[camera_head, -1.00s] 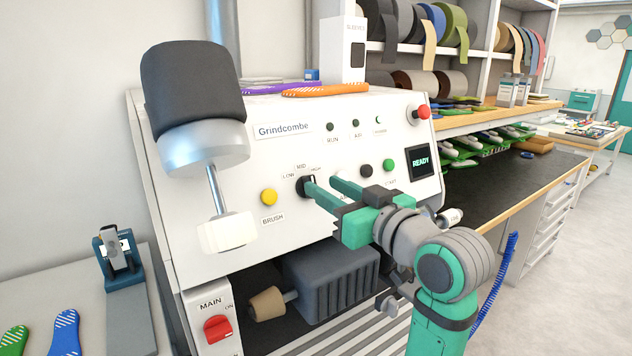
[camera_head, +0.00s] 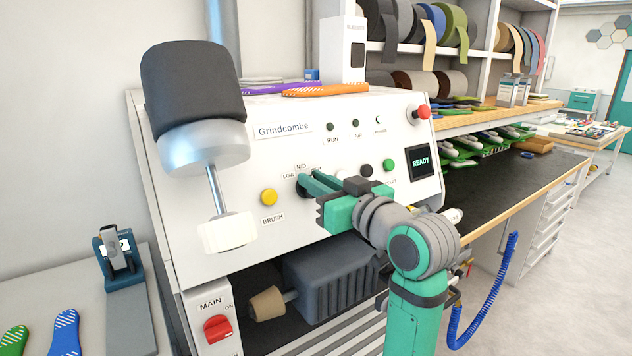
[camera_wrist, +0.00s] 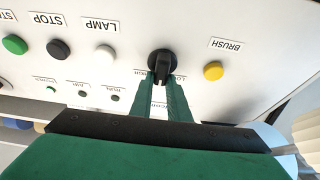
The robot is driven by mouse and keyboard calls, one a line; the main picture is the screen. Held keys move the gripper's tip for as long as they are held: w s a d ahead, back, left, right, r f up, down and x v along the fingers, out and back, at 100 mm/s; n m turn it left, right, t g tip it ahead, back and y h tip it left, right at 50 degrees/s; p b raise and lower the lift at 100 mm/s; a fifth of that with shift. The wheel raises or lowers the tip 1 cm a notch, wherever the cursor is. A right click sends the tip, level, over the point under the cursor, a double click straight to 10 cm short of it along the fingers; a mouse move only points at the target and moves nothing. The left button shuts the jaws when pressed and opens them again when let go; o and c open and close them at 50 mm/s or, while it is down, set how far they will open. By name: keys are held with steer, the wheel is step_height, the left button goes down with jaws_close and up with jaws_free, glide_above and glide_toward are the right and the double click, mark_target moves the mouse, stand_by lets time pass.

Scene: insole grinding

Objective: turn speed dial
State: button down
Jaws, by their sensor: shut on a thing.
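The black speed dial (camera_wrist: 161,64) sits on the white panel of the Grindcombe machine (camera_head: 190,240), below the LOW, MID and HIGH labels. In the head view most of the dial is hidden behind the fingers. My gripper (camera_head: 308,182) reaches in from the right with its green fingers shut on the dial. In the wrist view, which shows the panel upside down, the fingertips (camera_wrist: 164,80) lie on both sides of the dial's pointer bar. The pointer's exact setting is hard to tell.
A yellow BRUSH button (camera_head: 269,197) is left of the dial. A black button (camera_head: 366,170) and a green button (camera_head: 389,165) are to its right, near the READY screen (camera_head: 420,162). A dark padded drum (camera_head: 195,85) juts out at upper left. Insoles (camera_head: 325,90) lie on top.

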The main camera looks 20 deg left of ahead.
steer(key=shift+n, duration=0.4)
steer(key=n+g, duration=0.1)
steer(key=n, duration=0.1)
steer(key=n+g+y, duration=0.1)
steer(key=n, duration=0.2)
steer(key=shift+s+n, duration=0.15)
steer(key=shift+n, duration=0.15)
steer(key=shift+s+a+f+n+g, duration=0.1)
steer(key=shift+n+g, duration=0.5)
steer(key=shift+n, duration=0.6)
steer(key=shift+s+a+f+n+g, duration=0.1)
steer(key=shift+n+g, duration=0.5)
steer(key=shift+n, duration=0.6)
steer(key=c, duration=1.7)
jaws_free()
steer(key=shift+d, duration=0.15)
